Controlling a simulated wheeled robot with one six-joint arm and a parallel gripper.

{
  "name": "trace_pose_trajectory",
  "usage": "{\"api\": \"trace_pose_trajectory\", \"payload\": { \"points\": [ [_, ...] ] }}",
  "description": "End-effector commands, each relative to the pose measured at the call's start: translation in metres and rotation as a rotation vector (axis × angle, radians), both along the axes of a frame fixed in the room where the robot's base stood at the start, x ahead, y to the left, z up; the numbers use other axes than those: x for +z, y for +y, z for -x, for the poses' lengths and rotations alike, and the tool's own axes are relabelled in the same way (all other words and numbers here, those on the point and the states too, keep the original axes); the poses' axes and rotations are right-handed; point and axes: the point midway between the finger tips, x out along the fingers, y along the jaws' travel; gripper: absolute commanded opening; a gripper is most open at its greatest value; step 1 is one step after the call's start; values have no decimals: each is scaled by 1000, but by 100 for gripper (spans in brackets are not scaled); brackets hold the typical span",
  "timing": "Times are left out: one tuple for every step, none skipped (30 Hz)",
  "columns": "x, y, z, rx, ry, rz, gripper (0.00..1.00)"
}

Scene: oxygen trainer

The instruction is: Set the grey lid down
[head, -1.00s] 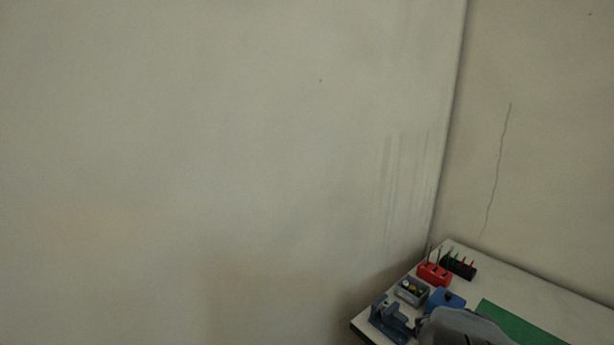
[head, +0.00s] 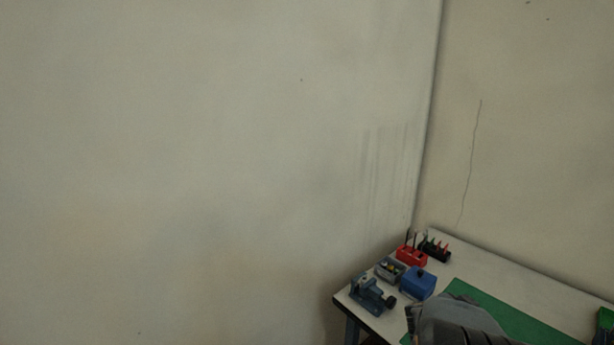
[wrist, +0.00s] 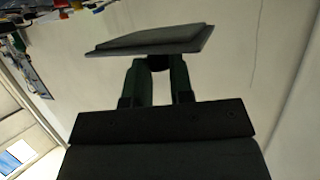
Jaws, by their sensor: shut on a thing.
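The grey lid (wrist: 150,41) shows in the wrist view as a thin flat plate, seen nearly edge-on and slightly tilted. A black knob (wrist: 157,62) is on its side facing my gripper. My gripper (wrist: 158,66) is shut on the lid's knob between its two green fingers, with open air around the lid. In the head view only a grey part of my arm shows at the bottom; the lid and the fingers are not seen there.
A white table (head: 480,268) stands in the corner. It carries a blue vice (head: 372,294), a blue box (head: 418,284), a grey box of small parts (head: 390,270), a red holder (head: 411,256), a black tool rack (head: 435,249) and a green mat (head: 520,326).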

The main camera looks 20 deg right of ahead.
Motion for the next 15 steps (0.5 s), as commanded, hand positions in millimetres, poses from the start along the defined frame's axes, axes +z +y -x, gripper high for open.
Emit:
{"api": "trace_pose_trajectory", "payload": {
  "points": [
    [0,3,-12,35,1,1,0],
    [0,5,-19,55,0,1,0],
    [-1,8,-28,84,1,1,0],
    [-2,11,-35,107,1,0,0],
    [-3,14,-43,130,0,0,0],
    [-4,19,-54,164,1,0,0],
    [-4,23,-61,188,1,0,0],
    [-6,27,-70,217,1,-1,0],
    [-7,34,-82,255,1,0,0],
    [-8,40,-92,286,1,0,0],
    [-9,47,-102,321,1,0,0],
    [-12,57,-117,370,1,0,0],
    [-14,67,-129,414,3,-1,0],
    [-16,78,-142,458,3,-1,0],
    [-20,95,-159,523,3,-2,0]
  ]
}}
